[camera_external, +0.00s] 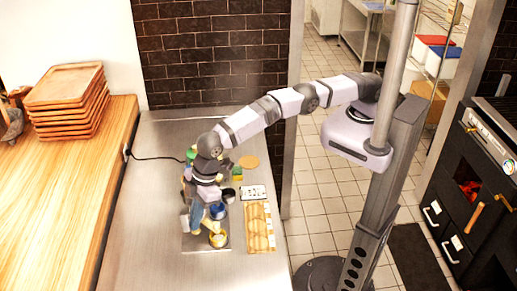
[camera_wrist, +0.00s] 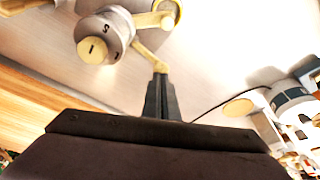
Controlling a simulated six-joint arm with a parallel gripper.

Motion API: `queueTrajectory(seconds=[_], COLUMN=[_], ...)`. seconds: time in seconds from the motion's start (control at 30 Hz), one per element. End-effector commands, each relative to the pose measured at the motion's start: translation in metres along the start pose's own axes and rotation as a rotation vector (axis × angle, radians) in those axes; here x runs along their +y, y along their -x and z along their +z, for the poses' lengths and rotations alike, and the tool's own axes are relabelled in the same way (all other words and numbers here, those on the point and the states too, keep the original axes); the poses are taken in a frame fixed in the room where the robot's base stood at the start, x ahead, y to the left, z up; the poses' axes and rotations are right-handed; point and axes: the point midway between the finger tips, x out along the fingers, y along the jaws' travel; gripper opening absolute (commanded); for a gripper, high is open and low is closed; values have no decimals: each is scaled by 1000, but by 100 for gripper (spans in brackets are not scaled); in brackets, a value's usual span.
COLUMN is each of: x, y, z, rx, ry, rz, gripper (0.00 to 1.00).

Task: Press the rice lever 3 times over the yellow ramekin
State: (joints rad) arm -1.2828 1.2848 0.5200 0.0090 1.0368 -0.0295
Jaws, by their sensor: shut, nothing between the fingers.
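My gripper (camera_wrist: 160,80) is shut and empty, its dark fingers together in the wrist view. A yellow lever arm (camera_wrist: 150,55) runs from a grey cylindrical part with a pale yellow knob (camera_wrist: 93,50). The lever's end meets my fingertips in the picture; whether they touch I cannot tell. In the external view my wrist hangs over the dispenser area at the left of the counter and hides much of it. The yellow ramekin (camera_external: 218,240) sits at the front of this area, partly covered by a pale yellow part above it.
A blue ramekin (camera_external: 218,211) and a dark cup (camera_external: 228,195) stand behind the yellow one. A wooden tray (camera_external: 260,228) and a white card (camera_external: 254,192) lie to the right. Stacked brown trays (camera_external: 66,100) stand far left. The counter's front is clear.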

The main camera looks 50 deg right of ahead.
Motion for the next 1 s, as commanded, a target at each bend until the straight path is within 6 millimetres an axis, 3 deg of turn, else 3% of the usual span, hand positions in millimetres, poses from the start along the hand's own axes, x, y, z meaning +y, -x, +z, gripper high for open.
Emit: queueTrajectory(seconds=[1.0], x=[0], y=[-27], z=[9], rx=[-2], ry=[0], rz=[0], gripper=[0])
